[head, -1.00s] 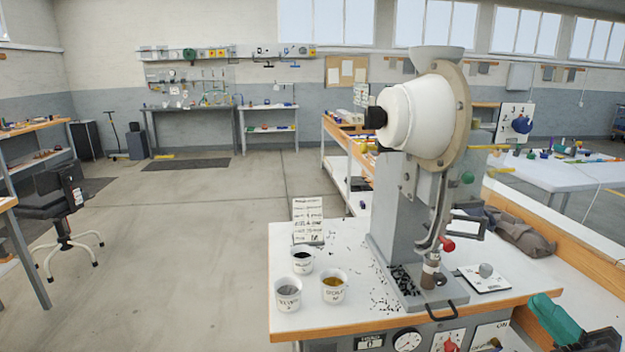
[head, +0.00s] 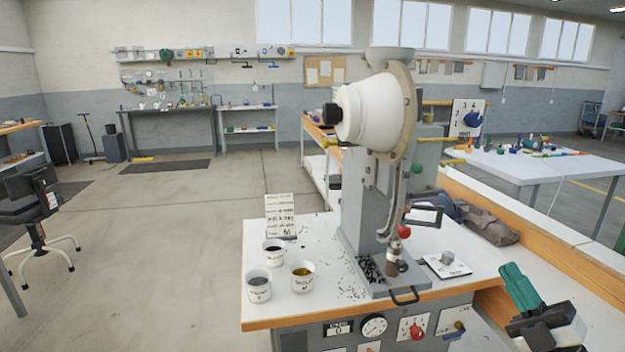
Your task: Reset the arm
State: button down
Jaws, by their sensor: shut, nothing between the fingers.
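My gripper (head: 521,287) shows at the lower right in the head view, with green fingers and a dark body. Its fingers are together, and nothing shows between them. It points up and to the left, beside the right end of the press bench, apart from the press. Most of my arm is outside the picture. The eyelet press (head: 366,195), with a white drum and grey column, stands on the white bench top (head: 325,285) to the left of my gripper.
Three labelled cups, one with dark contents (head: 273,254), one grey (head: 258,287) and one yellowish (head: 302,276), stand left of the press. A sign (head: 280,215) stands behind them. Small dark bits litter the bench. A wooden-edged ledge (head: 560,240) runs at right. Floor at left is open.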

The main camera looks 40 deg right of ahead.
jog(key=w+a+f+m+g+h, duration=0.2)
jog(key=w+f+m+g, duration=0.3)
jog(key=f+m+g, duration=0.35)
jog(key=w+a+f+m+g+h, duration=0.2)
jog(key=w+f+m+g, duration=0.35)
jog(key=f+m, duration=0.5)
jog(key=s+a+f+n+g+y, duration=0.2)
jog(key=a+f+n+g+y, duration=0.3)
jog(key=a+f, duration=0.55)
jog(key=s+a+f+g+y, duration=0.5)
jog(key=s+a, duration=0.4)
jog(key=a, duration=0.3)
jog(key=shift+s+a+n, duration=0.25)
jog(key=shift+n, duration=0.05)
jog(key=shift+r, duration=0.1)
